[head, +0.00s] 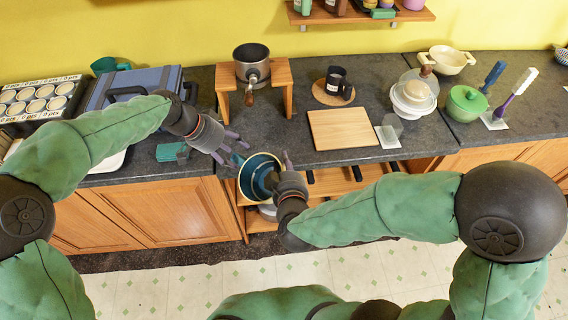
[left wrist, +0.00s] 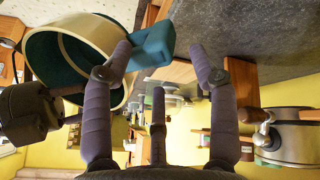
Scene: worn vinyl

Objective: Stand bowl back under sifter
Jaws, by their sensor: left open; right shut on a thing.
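The bowl (head: 247,181), teal inside with a pale rim, is tipped on its side in front of the counter edge. My right gripper (head: 284,168) is shut on its right side. The bowl fills the upper left of the left wrist view (left wrist: 42,62), with a teal tab (left wrist: 152,46) sticking out. My left gripper (head: 236,146) is open just left of the bowl; in its wrist view (left wrist: 158,62) the tab lies between or close to the fingers; contact is unclear. The metal sifter (head: 250,54) with a handle sits on a wooden stand (head: 281,73), with open space beneath.
A cutting board (head: 342,130), black mug (head: 337,80) and glass (head: 391,126) stand right of the stand. A blue case (head: 150,80) and teal item (head: 172,152) are left. The counter before the stand is clear. An open shelf is below the bowl.

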